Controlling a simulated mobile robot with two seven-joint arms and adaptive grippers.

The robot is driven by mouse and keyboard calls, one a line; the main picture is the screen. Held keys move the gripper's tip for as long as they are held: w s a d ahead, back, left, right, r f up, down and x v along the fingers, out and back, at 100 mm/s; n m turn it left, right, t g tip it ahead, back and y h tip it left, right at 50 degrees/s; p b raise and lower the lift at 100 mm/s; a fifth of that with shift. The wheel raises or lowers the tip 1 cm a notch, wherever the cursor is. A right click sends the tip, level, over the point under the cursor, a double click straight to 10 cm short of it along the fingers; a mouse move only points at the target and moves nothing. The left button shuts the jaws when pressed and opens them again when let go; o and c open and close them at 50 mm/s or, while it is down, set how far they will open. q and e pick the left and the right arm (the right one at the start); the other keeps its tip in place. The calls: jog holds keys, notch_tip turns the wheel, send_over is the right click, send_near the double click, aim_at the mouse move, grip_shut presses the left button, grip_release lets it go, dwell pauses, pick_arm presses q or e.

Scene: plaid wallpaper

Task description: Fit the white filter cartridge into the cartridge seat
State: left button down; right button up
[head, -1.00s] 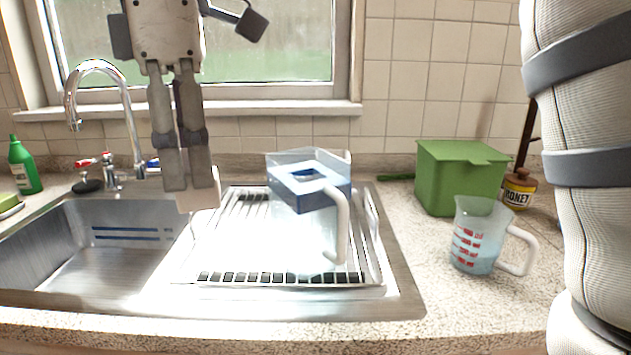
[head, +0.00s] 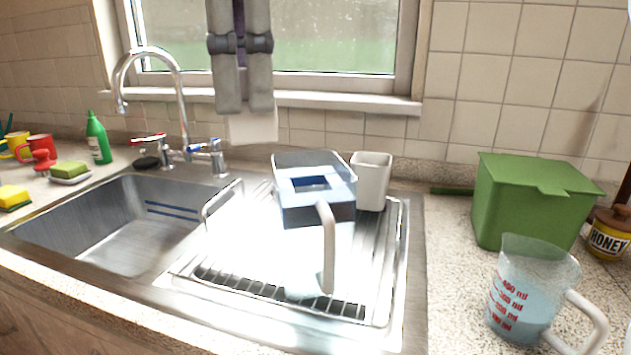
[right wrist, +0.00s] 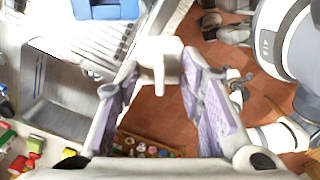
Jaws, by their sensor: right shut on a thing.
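The white filter cartridge (head: 253,127) hangs below the fingertips of my right gripper (head: 245,108), which is shut on it. It also shows between the fingers in the right wrist view (right wrist: 160,55). A clear pitcher with a white handle (head: 327,255) stands on the drying rack. Its blue insert (head: 335,208) has a dark square opening, the cartridge seat (head: 310,183). In the head view the cartridge appears above and to the left of the seat, apart from it. The blue insert also shows at the top of the right wrist view (right wrist: 104,8).
The sink (head: 110,225) and faucet (head: 180,100) are to the left. A green box (head: 530,205), measuring jug (head: 530,295) and honey jar (head: 608,235) stand at right.

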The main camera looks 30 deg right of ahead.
jog(key=w+d+f, duration=0.2)
jog(key=w+d, duration=0.1)
jog(key=d, duration=0.2)
jog(key=shift+f, duration=0.35)
jog(key=d+f, duration=0.1)
jog(key=f, duration=0.1)
jog(key=w+d+f, duration=0.2)
jog(key=f, duration=0.1)
jog(key=shift+w+d+f, duration=0.15)
jog(key=shift+d+f, duration=0.2)
jog(key=shift+d, duration=0.05)
jog(key=shift+c, duration=0.2)
jog(key=shift+w+d+f, duration=0.1)
jog(key=shift+d+f, duration=0.05)
jog(key=shift+d, duration=0.1)
jog(key=shift+w+d+f, duration=0.15)
jog(key=shift+f, duration=1.45)
jog(key=o, duration=0.8)
jog(key=shift+f, duration=0.15)
jog(key=o, duration=0.4)
jog(key=shift+c, duration=0.2)
